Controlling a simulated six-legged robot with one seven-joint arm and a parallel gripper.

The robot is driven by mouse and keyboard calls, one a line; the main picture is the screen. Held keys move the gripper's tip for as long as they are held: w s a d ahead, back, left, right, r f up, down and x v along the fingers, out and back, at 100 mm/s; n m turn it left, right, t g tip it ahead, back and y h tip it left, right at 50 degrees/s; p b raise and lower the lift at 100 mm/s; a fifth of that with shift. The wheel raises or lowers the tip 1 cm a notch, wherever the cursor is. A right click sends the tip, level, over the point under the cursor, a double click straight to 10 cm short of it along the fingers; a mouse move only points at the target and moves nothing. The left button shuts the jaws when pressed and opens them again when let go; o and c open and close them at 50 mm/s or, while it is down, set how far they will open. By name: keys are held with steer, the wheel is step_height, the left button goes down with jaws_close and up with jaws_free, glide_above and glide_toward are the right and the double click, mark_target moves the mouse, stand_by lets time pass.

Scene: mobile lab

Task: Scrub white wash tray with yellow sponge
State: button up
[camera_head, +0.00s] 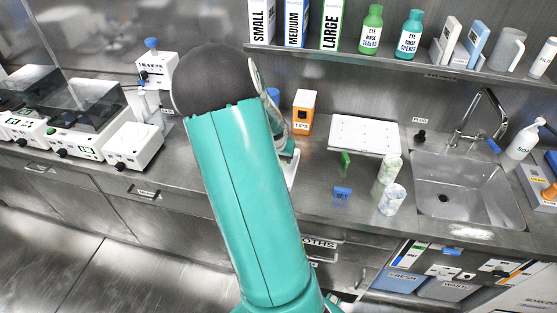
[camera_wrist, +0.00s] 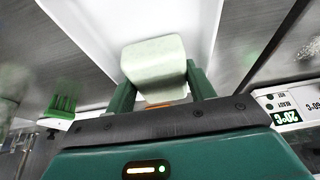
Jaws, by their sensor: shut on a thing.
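In the wrist view my gripper (camera_wrist: 160,92) is shut on a pale cream-green block, which looks like the sponge (camera_wrist: 154,62); its colour looks washed out, not clearly yellow. A thin orange strip shows behind it between the fingers. The white wash tray (camera_wrist: 85,18) lies beneath and beyond the block, with its sloping side walls in view. The block is over the tray; I cannot tell whether it touches the surface. In the head view my arm hides the gripper, the sponge and most of the tray; a white sliver (camera_head: 292,172) beside my arm may be its edge.
A green brush (camera_head: 346,160), a blue item (camera_head: 342,193) and two speckled cups (camera_head: 390,168) stand to the right, before the sink (camera_head: 460,190). A white ridged board (camera_head: 365,135) lies behind them. A white heating device (camera_head: 132,145) stands left. A bottle shelf (camera_head: 400,65) runs above.

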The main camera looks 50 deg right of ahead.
steer(key=shift+r, duration=3.2)
